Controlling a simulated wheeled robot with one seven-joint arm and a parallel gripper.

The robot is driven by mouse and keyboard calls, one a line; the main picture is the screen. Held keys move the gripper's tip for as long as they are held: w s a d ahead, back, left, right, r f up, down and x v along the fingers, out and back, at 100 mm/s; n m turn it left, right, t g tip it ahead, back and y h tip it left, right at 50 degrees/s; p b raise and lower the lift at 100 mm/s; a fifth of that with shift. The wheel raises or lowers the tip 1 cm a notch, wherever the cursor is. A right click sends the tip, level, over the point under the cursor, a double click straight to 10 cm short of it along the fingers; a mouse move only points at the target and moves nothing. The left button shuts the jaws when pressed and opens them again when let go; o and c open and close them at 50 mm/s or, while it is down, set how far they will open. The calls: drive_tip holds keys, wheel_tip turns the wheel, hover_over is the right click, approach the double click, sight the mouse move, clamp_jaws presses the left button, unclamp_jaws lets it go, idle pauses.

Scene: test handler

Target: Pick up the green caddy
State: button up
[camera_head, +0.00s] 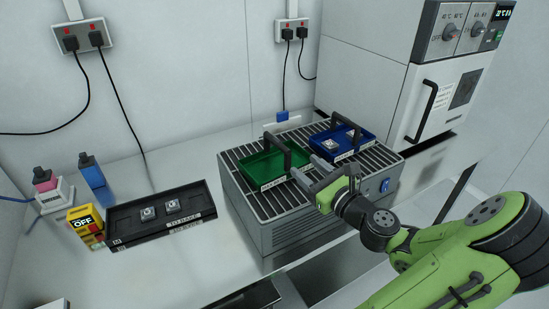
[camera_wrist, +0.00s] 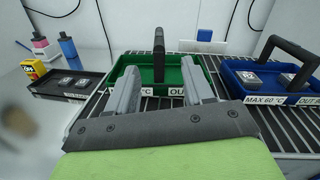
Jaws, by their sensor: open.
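The green caddy (camera_head: 262,170) is an empty-looking shallow tray with a dark arched handle. It sits on the slatted top of a grey box unit, on the left part of the slats. In the wrist view the green caddy (camera_wrist: 178,75) lies straight ahead, with its upright black handle (camera_wrist: 158,55) between my fingers in the picture. My gripper (camera_head: 302,174) is open and holds nothing. It is at the near right side of the caddy, pointing toward the handle. In the wrist view my gripper (camera_wrist: 160,88) shows its two grey fingers spread apart. I cannot tell whether they touch the caddy.
A blue caddy (camera_head: 364,148) with small chips stands right of the green one on the slatted unit (camera_head: 285,215). A black tray (camera_head: 120,221) with two chips lies left on the bench. A yellow box (camera_head: 84,222) and bottles stand farther left. A white oven (camera_head: 440,100) stands back right.

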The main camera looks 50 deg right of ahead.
sight(290, 156)
drive_tip(key=x, duration=0.6)
drive_tip(key=shift+w+f+b, duration=0.15)
drive_tip(key=shift+f+b, duration=0.05)
drive_tip(key=shift+b, duration=0.1)
drive_tip(key=b+x, duration=0.1)
drive_tip(key=x, duration=0.4)
drive_tip(key=shift+w+r, duration=0.15)
drive_tip(key=shift+w, duration=0.2)
drive_tip(key=shift+s, duration=0.1)
clamp_jaws()
